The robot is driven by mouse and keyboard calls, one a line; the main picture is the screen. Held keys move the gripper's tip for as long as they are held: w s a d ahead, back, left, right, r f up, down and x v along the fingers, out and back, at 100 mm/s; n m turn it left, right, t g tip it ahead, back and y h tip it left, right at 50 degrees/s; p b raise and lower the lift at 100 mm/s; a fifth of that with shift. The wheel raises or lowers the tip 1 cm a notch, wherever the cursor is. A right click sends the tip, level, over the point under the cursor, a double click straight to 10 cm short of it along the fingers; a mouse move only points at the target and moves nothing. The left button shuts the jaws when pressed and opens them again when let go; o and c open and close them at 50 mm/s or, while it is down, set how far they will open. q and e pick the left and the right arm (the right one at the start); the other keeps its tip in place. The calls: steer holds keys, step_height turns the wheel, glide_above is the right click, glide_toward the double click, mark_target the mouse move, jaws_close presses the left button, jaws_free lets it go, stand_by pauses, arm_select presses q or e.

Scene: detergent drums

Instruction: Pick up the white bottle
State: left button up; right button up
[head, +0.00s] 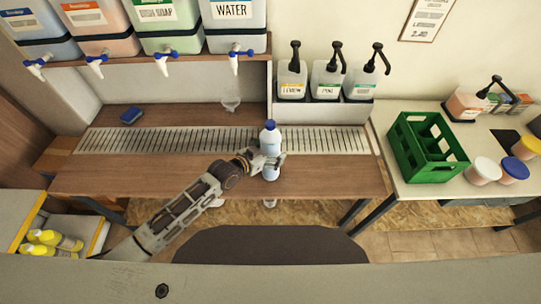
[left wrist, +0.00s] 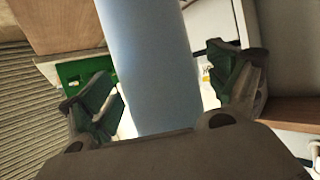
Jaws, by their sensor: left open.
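The white bottle (head: 270,140) with a blue cap stands upright near the front of the wooden counter, by the metal drain grate. My left gripper (head: 272,163) is at the bottle's lower half. In the left wrist view the bottle (left wrist: 152,65) rises between the two open fingers of my left gripper (left wrist: 165,90). A gap shows between the bottle and the right finger; the left finger is close to the bottle, and I cannot tell if it touches. My right gripper is in neither view.
The drain grate (head: 205,140) runs along the counter. A blue sponge (head: 131,115) lies at the back left and a clear funnel-like item (head: 231,102) at the back. Pump bottles (head: 328,72) stand behind on the right. A green crate (head: 424,147) is on the right-hand table.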

mark_target(267, 133)
arm_select(q)
steer(key=shift+w+d+f, duration=0.1)
stand_by(0.4)
steer(key=c, duration=1.8)
steer(key=shift+r, duration=0.2)
steer(key=shift+c, duration=1)
steer(key=shift+w+r, duration=0.1)
steer(key=shift+r, duration=4.95)
